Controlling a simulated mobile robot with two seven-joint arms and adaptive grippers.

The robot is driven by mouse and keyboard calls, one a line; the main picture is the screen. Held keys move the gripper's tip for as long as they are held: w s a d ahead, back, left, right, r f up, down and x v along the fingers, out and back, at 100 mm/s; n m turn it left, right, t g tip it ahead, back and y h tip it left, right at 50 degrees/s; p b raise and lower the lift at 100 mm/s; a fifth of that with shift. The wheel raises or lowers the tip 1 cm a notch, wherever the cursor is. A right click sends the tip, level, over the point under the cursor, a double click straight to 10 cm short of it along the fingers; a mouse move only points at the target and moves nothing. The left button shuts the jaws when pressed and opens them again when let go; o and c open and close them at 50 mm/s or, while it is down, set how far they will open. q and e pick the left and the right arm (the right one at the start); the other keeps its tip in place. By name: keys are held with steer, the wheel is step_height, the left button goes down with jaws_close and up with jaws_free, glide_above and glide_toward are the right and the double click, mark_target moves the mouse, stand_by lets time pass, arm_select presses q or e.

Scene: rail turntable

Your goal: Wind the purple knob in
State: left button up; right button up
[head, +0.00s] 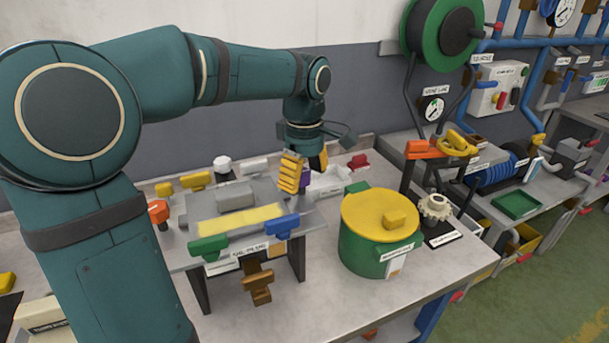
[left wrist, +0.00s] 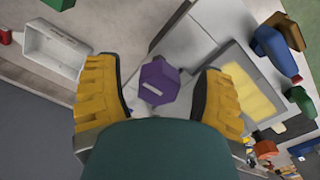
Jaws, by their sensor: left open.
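The purple knob (left wrist: 158,84) is six-sided with a pale mark on its face. In the left wrist view it sits at the middle, between the two yellow fingers. In the head view only a small part of the knob (head: 305,183) shows behind the near finger. My left gripper (head: 304,172) points down at the right end of the grey fixture with the yellow strip (head: 235,221). Its fingers are spread either side of the knob, and gaps show on both sides in the left wrist view. My right gripper is in neither view.
Blue (head: 282,226) and green (head: 208,247) knobs line the fixture's front. A green pot with a yellow lid (head: 378,215) stands close on the right. A white bin (left wrist: 52,50) lies near the gripper.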

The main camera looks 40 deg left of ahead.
arm_select(q)
jaws_close()
steer(key=c, duration=1.2)
jaws_free()
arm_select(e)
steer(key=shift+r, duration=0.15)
